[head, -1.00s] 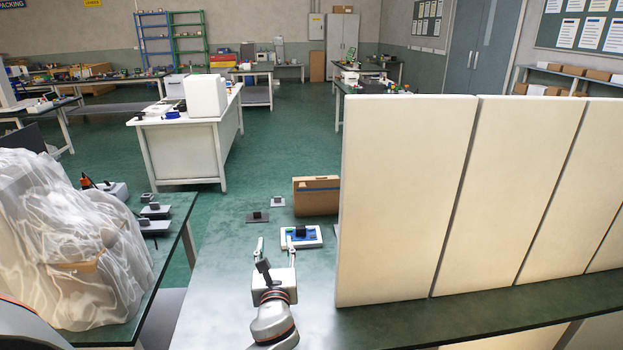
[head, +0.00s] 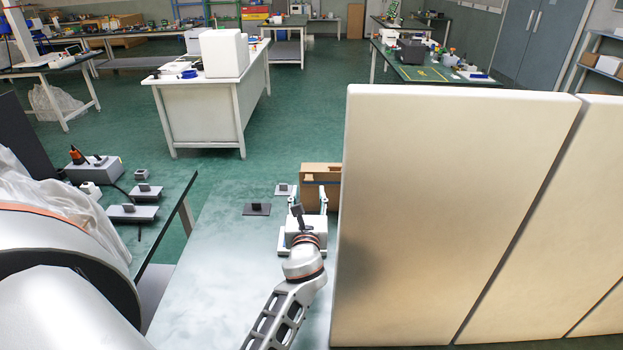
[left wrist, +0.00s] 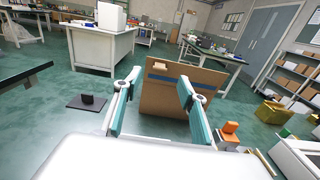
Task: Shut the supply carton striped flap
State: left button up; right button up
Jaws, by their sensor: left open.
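The supply carton (head: 333,173) is a brown cardboard box on the bench, partly hidden by the cream panel and my left gripper. In the left wrist view its striped flap (left wrist: 188,79) is a tilted brown panel with a dark blue stripe and a small tan tab near its top left. I cannot tell the flap's exact angle to the box. My left gripper (head: 308,196) is open and empty. In the left wrist view its teal fingers (left wrist: 160,84) stand apart in front of the brown panel; contact cannot be judged. My right gripper is not in view.
Tall cream panels (head: 440,210) stand close on the right of my left arm. The bench front left (head: 220,270) is clear. A second bench is farther left.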

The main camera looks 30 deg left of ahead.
aim_at(309, 181)
pick_arm(q)
jog(key=shift+x, duration=3.2)
jog(key=shift+s, duration=0.1)
jog(key=c, duration=1.1)
